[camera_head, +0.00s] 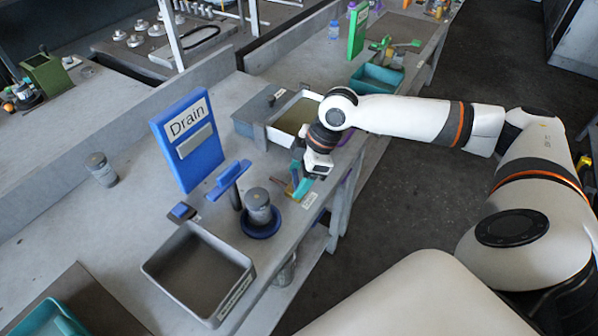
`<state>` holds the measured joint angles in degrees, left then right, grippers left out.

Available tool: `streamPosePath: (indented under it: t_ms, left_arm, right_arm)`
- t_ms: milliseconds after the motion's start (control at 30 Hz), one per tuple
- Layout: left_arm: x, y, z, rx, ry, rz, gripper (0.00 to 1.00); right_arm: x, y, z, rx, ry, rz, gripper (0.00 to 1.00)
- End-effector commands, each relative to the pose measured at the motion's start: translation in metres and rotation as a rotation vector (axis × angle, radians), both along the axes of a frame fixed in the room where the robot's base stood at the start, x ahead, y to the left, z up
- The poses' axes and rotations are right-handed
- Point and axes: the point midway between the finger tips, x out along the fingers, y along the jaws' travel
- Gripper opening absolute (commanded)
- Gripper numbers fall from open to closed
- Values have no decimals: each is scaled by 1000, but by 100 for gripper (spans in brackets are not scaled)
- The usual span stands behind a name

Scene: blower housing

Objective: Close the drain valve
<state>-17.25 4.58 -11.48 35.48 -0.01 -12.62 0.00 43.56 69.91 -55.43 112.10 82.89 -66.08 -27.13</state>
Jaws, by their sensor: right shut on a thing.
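A blue sign reading "Drain" (187,139) stands upright on the grey bench. In front of it, a blue T-shaped handle (228,180) sits on a dark post. A grey cylinder (258,205) stands in a round blue base to its right. My right gripper (303,184) points down further right, near the bench's front edge, apart from the blue handle. It is shut on a small teal part (303,188), with yellow and red bits beside it. The gripper and wrist hide much of this part, so its full shape is unclear. My left gripper is out of view.
A grey open bin (152,269) stands at the front left. A grey tray (270,127) lies behind my right wrist. A teal bin (376,79) and a green sign (357,30) stand further back. A small grey cylinder (100,170) stands left of the sign.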

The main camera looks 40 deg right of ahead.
Motion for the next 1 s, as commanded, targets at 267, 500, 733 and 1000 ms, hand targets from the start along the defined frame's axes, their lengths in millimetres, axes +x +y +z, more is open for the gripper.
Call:
streamPosePath:
  t_ms: [267, 500, 733, 1000]
  left_arm:
    - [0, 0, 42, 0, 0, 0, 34]
    - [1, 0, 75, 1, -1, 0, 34]
    - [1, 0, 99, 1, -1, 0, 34]
    - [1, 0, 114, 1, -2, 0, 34]
  right_arm:
    - [-3, 2, 7, 1, 6, -187, 39]
    - [-3, 3, 7, 2, 4, -391, 39]
    - [-4, 4, 5, 1, 5, -558, 39]
    - [-3, 4, 2, 1, 2, -679, 39]
